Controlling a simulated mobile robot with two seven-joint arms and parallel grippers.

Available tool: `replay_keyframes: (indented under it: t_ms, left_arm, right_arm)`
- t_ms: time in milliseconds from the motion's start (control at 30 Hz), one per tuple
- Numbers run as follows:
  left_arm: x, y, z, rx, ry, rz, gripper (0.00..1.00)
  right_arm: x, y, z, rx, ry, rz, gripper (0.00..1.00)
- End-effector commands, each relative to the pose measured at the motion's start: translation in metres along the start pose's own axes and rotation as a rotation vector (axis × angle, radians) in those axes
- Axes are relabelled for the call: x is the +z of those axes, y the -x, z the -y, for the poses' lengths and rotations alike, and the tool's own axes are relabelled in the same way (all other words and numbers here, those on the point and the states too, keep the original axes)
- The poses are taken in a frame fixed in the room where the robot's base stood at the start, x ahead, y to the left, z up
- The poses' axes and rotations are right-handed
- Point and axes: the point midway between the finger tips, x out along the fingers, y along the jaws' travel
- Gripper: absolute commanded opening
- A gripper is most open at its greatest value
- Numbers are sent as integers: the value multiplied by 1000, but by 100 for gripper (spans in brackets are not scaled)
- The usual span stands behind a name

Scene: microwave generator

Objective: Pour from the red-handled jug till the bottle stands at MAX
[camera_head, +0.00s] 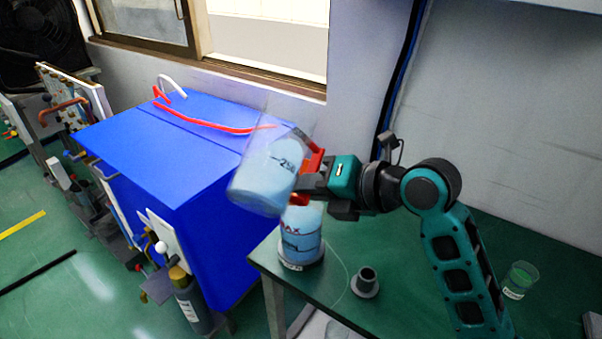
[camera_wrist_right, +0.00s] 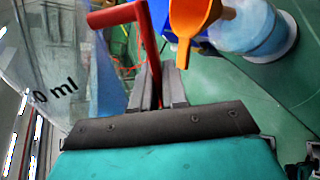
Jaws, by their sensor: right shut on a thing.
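The clear jug (camera_head: 262,178) holds pale blue liquid and carries black markings. It leans in the head view, its base to the lower left. My right gripper (camera_head: 312,183) is shut on its red handle (camera_head: 317,158); the handle also shows in the right wrist view (camera_wrist_right: 118,15). The bottle (camera_head: 302,240) stands upright on the green table, with blue liquid inside and a red MAX mark; the jug and gripper hide its top. The wrist view shows an orange funnel (camera_wrist_right: 194,18) at the bottle (camera_wrist_right: 262,30). I see no stream. My left gripper is out of view.
A small grey flanged piece (camera_head: 366,283) stands on the table (camera_head: 420,300) right of the bottle. A large blue box (camera_head: 165,155) with a red cable stands left of the table, close to the jug.

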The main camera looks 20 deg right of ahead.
Motion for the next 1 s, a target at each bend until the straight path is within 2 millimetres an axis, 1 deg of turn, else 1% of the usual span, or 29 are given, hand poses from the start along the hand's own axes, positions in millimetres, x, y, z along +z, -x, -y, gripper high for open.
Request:
replay_keyframes:
  t_ms: [33,67,200,367,467,633,700,833,900,1000]
  left_arm:
    - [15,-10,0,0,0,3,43]
    - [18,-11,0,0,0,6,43]
    - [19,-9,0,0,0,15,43]
    - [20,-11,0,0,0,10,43]
    - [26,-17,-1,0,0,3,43]
    - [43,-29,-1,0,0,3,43]
    - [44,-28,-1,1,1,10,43]
    - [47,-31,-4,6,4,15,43]
    - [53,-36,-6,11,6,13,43]
    - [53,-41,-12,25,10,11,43]
  right_arm:
    - [2,-3,7,-4,63,32,0]
    - [5,-2,6,-3,84,45,0]
    - [9,0,0,2,99,59,0]
    - [11,0,1,-1,127,73,0]
    - [12,-3,7,-3,167,95,0]
    - [16,-8,16,-5,262,150,0]
    - [22,-5,11,-4,308,176,0]
    - [30,-3,7,-6,393,226,0]
    - [26,-5,12,-7,451,256,0]
    - [23,-6,12,-6,537,306,0]
